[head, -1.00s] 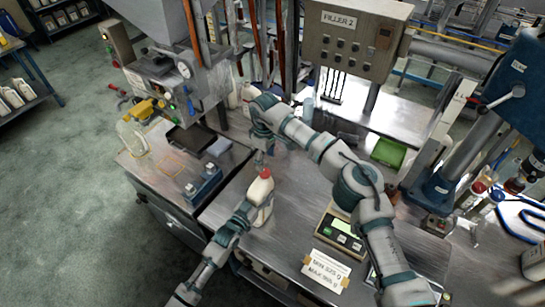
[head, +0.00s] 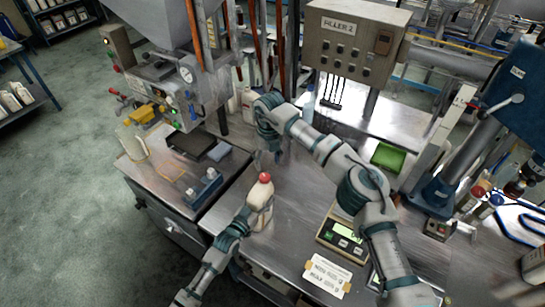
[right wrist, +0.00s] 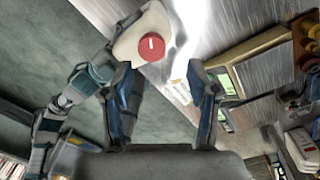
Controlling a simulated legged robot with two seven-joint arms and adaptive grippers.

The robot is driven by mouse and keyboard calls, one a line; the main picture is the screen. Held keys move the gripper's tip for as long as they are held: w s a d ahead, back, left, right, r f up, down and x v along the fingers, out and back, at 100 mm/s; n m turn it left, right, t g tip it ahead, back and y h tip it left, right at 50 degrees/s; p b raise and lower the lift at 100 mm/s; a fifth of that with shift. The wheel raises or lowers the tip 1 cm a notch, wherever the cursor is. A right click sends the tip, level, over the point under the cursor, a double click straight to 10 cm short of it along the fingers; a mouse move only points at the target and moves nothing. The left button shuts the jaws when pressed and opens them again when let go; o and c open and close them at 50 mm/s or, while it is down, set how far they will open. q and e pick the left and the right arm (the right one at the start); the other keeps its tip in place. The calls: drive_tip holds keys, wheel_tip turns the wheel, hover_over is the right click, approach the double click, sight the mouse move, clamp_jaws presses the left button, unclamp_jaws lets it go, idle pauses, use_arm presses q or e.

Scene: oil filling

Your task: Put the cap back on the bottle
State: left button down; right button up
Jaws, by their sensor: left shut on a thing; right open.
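A cream-white bottle (head: 259,208) stands near the left edge of the steel bench, with a red cap (head: 265,178) seated on its mouth. Whether the cap is fully tightened cannot be told. My left gripper (head: 248,217) is shut on the bottle's side; its fingertips are partly hidden. My right gripper (head: 267,158) is open and empty, just above the cap and apart from it. In the right wrist view, the red cap (right wrist: 151,46) and the bottle's shoulder (right wrist: 128,45) lie beyond the open fingers (right wrist: 165,75), with the cap nearer the left finger.
A scale (head: 342,235) with a lit display and a paper sign (head: 327,274) are right of the bottle. The filling machine (head: 165,75) stands at the back left. A green tray (head: 388,156) lies at the back right. Bare bench surrounds the bottle.

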drive_tip(key=n, duration=0.5)
drive_tip(key=shift+a+r+n, duration=0.1)
drive_tip(key=shift+r+n, duration=0.05)
drive_tip(key=shift+n, duration=0.15)
use_arm(q)
drive_tip(key=shift+d+f, duration=0.1)
drive_tip(key=shift+f, duration=0.35)
use_arm(e)
drive_tip(key=n, duration=0.8)
drive_tip(key=d+r+n, duration=0.1)
drive_tip(key=n, duration=0.7)
drive_tip(key=d+n, duration=0.1)
drive_tip(key=n, duration=0.6)
drive_tip(key=shift+s+r+n, duration=0.15)
drive_tip(key=shift+n, duration=0.25)
